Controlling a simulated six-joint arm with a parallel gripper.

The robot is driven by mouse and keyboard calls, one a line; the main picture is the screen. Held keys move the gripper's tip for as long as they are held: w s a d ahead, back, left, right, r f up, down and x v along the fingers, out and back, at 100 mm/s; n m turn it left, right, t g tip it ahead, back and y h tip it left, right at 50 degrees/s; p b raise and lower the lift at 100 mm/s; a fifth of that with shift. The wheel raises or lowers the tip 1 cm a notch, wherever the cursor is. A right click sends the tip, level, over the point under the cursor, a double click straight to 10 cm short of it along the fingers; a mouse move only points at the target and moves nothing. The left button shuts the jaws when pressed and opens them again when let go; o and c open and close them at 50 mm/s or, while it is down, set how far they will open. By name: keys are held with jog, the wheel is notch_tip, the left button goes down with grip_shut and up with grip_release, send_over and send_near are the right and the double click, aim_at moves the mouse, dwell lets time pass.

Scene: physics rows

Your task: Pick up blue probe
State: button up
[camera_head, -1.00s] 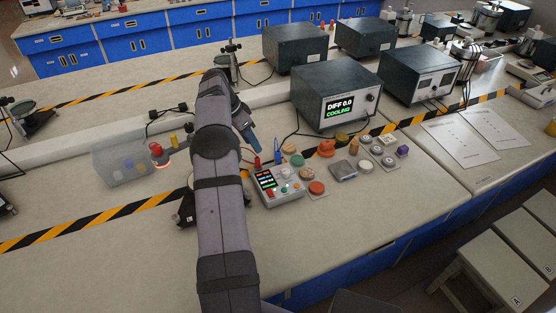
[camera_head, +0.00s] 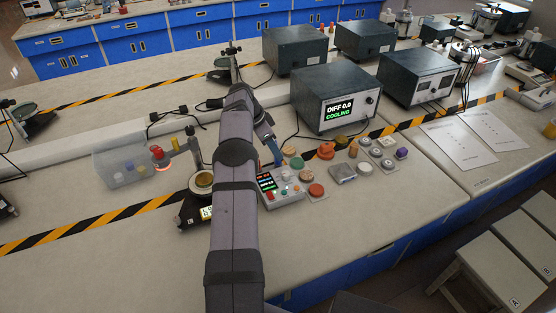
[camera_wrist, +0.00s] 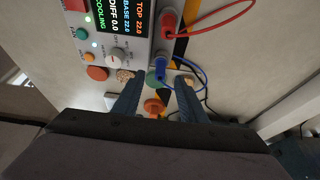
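The blue probe (camera_wrist: 160,68) stands in the edge of the control box (camera_wrist: 125,30), with a blue wire running from it. In the wrist view it lies just beyond my fingertips, roughly centred between them. My gripper (camera_wrist: 160,80) is open, with one dark blue finger on each side and nothing held. A red probe (camera_wrist: 168,24) with a red wire sits farther along the same box edge. In the head view my gripper (camera_head: 271,150) is above the back of the control box (camera_head: 284,192); my arm and fingers make the probes hard to make out there.
Several knobs and discs, such as an orange knob (camera_head: 326,151) and a red disc (camera_head: 316,190), stand right of the box. A display unit (camera_head: 335,98) reading COOLING stands behind. A clear bin (camera_head: 118,172) is at left.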

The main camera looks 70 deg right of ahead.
jog(key=shift+p+x, duration=0.85)
jog(key=shift+x, duration=1.3)
grip_shut()
